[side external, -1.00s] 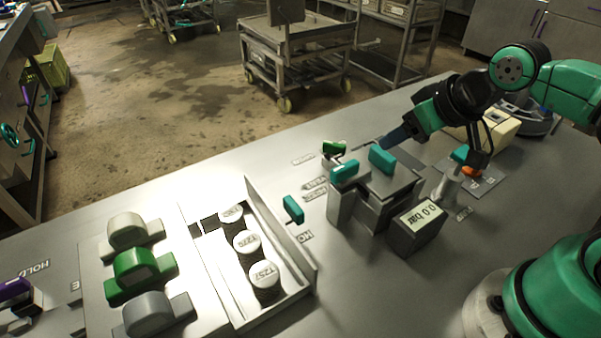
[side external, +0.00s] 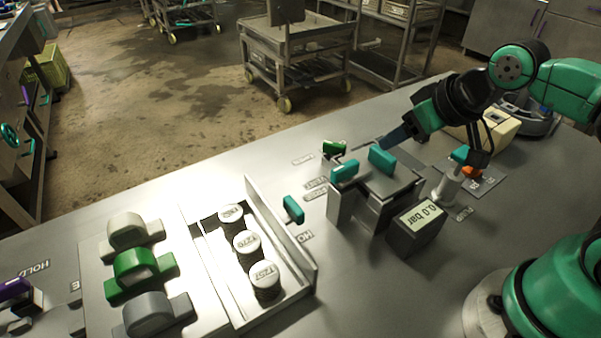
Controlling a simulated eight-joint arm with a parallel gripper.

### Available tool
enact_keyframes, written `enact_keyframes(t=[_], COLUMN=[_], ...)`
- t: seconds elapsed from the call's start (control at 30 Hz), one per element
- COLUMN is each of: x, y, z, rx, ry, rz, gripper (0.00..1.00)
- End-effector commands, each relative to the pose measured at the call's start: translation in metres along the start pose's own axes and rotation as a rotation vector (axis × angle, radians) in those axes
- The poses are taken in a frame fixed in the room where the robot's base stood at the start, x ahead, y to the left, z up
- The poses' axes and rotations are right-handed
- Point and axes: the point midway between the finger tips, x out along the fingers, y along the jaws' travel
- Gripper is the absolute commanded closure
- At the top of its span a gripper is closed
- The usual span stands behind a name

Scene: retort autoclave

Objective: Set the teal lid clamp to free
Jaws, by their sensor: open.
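Several teal handles stand around the metal vessel (side external: 372,207) at the middle of the bench. One upright teal handle (side external: 382,160) sits on its top, just below the tip of my gripper (side external: 396,138). A second teal handle (side external: 344,170) is at its left edge, and a third (side external: 293,209) stands apart on the bench to the left. I cannot tell for sure which is the lid clamp, as the nearby labels are too small to read. My gripper is open and holds nothing visible. Its tip looks close above the top handle; contact cannot be told.
A gauge (side external: 416,228) reading 0.0 bar stands in front of the vessel. A teal-topped valve (side external: 459,155) is to the right, a green handle (side external: 334,147) behind. A tray (side external: 304,266) with lidded jars (side external: 265,277) lies left. The bench's front middle is clear.

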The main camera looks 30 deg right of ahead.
Motion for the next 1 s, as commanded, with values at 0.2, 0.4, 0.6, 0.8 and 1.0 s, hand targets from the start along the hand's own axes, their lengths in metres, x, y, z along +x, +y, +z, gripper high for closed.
enact_keyframes(t=[0.2,0.4,0.6,0.8,1.0], x=[-0.003,-0.004,-0.003,0.006,0.026], y=[-0.021,-0.054,-0.074,-0.078,-0.077], z=[-0.016,-0.032,-0.037,-0.032,-0.017], rx=[-0.423,-1.059,-1.437,-1.507,-1.504], ry=[-0.162,-0.37,-0.465,-0.48,-0.479], rz=[-0.073,-0.272,-0.449,-0.487,-0.485], gripper=[0.49,0.49,0.49,0.49,0.49])
